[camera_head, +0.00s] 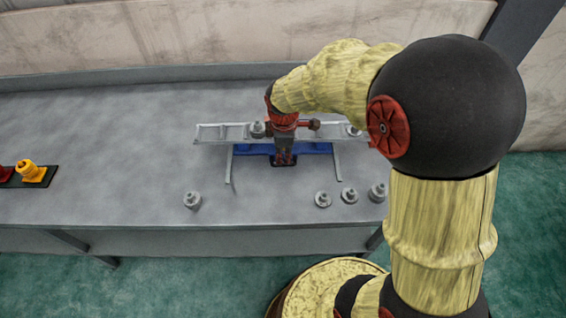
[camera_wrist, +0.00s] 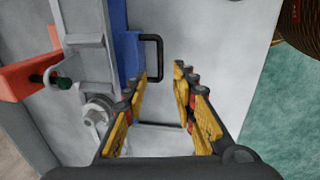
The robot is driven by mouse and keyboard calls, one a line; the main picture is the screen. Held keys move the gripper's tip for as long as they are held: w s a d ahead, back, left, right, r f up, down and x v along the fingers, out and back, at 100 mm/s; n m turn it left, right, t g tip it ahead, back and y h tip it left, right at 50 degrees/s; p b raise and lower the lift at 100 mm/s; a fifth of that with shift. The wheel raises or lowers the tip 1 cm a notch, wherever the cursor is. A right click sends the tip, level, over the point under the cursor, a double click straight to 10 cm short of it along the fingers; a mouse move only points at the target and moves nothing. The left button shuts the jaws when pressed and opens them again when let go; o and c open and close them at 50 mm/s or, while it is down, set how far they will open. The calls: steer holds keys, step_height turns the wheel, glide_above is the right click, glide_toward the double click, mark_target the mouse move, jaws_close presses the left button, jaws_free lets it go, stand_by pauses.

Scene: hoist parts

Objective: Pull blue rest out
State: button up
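The blue rest (camera_head: 318,148) lies low under the grey ladder-like rail on the table, partly hidden by my gripper. In the wrist view its blue side (camera_wrist: 128,50) carries a black U-shaped handle (camera_wrist: 159,58) on the right. My gripper (camera_wrist: 162,77) is open, with yellow-padded fingers apart. The handle shows just beyond the fingertips, nearer the left finger; I cannot tell whether they touch. In the head view my gripper (camera_head: 284,158) points down in front of the rail.
The grey rail (camera_head: 216,133) stands across the table, with thin legs at both sides. Several grey knobs, such as one at front left (camera_head: 192,200), stand on the table. A yellow part (camera_head: 31,172) sits far left. A red part (camera_wrist: 20,78) is at the wrist view's left.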

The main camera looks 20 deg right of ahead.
mark_target(283, 165)
steer(key=f, duration=0.2)
steer(key=f+b, duration=0.1)
steer(key=f, duration=0.1)
steer(key=w+f+b, duration=0.1)
steer(key=f, duration=0.2)
steer(key=shift+w+d, duration=0.1)
steer(key=shift+d, duration=0.1)
steer(key=shift+c, duration=0.6)
jaws_close()
